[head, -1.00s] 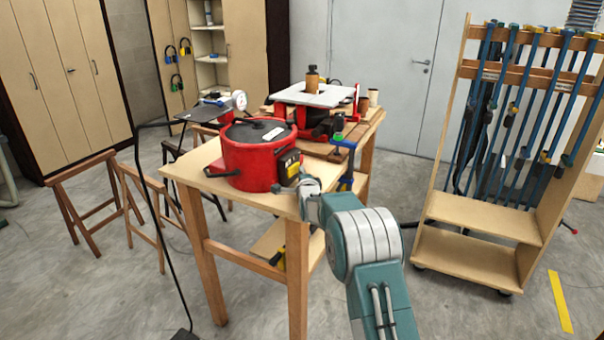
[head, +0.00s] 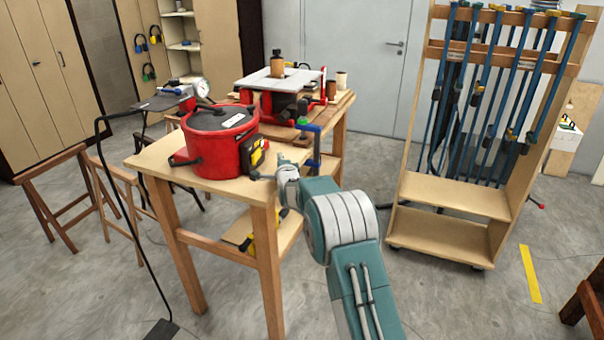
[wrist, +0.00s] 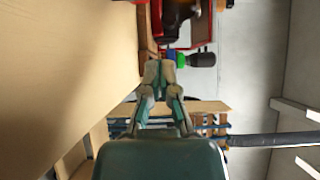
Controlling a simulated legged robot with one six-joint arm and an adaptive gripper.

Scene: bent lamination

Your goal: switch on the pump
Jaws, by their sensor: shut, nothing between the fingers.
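I cannot tell for certain which thing is the pump. A red round machine (head: 215,145) with a black lid stands on the wooden table (head: 160,168). A black-and-yellow box (head: 253,154) is fixed to its right side. A dial gauge (head: 202,88) shows behind it on the left, with a black hose nearby. My gripper (head: 270,174) is at the table's right edge, close below the box, and looks small in the head view. In the wrist view my gripper (wrist: 159,68) has its fingertips together, with nothing held. No switch is clearly seen.
Behind, a red machine with a grey top (head: 280,82) stands on a wooden bench. A rack of blue bar clamps (head: 450,195) stands right. Wooden trestles (head: 60,195) and a black cable are left. Floor between table and rack is open.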

